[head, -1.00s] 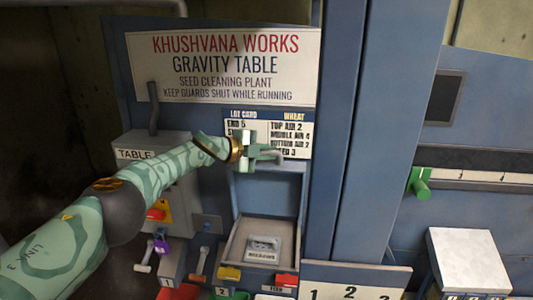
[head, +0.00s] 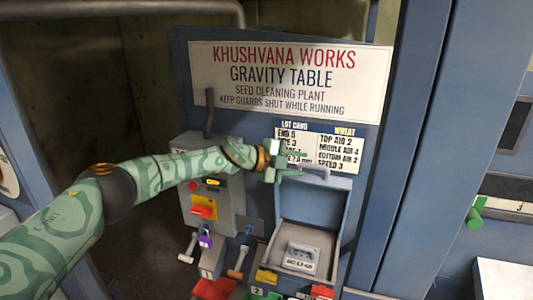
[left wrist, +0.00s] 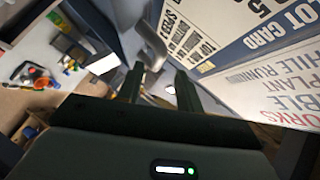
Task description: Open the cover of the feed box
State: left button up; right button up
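The feed box (head: 276,259) is a blue box low on the machine front, and its inside shows. Its blue cover (head: 312,212) stands raised, nearly upright, at the back of the box. A grey bar handle (head: 312,168) runs along the cover's top edge. My left gripper (head: 287,168) is at the left end of this handle, in front of the lot card. In the left wrist view its two dark fingers (left wrist: 160,82) are apart, with nothing clearly held between them. Whether a finger touches the handle is hard to tell. My right gripper is not in view.
A pale labelled block (head: 300,258) lies in the box. A grey control box (head: 208,190) with a lever, red button and purple padlock (head: 205,238) stands left. The lot card (head: 340,150) and sign (head: 285,80) are behind my gripper. A blue post (head: 400,150) rises at right.

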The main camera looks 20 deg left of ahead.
pick_arm(q)
jog(key=v, duration=1)
jog(key=shift+b, duration=0.4)
